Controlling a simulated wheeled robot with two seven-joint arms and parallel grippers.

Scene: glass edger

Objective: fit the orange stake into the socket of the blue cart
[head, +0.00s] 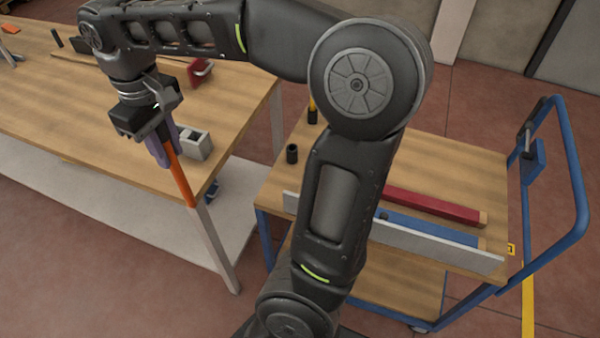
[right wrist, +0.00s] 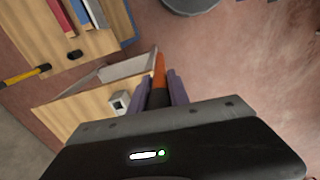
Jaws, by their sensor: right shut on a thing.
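My right gripper (head: 163,147) is shut on the orange stake (head: 180,178). The stake points down and slightly right, over the front edge of the wooden table. In the right wrist view the stake (right wrist: 159,68) sticks out between the purple fingers (right wrist: 161,90), its near part black. The blue cart (head: 475,160) stands to the right, apart from the stake. Near its left edge is an empty-looking black socket (head: 292,153), also in the right wrist view (right wrist: 73,54). A second black socket (head: 312,117) behind it holds a yellow stake (head: 312,102), partly hidden by my arm. My left gripper is not in view.
On the table (head: 60,105) are a grey block with an opening (head: 194,145) and a red item (head: 200,73). The cart carries a red bar (head: 435,206), a blue bar (head: 430,228) and a grey strip (head: 440,248). A floor gap separates table and cart.

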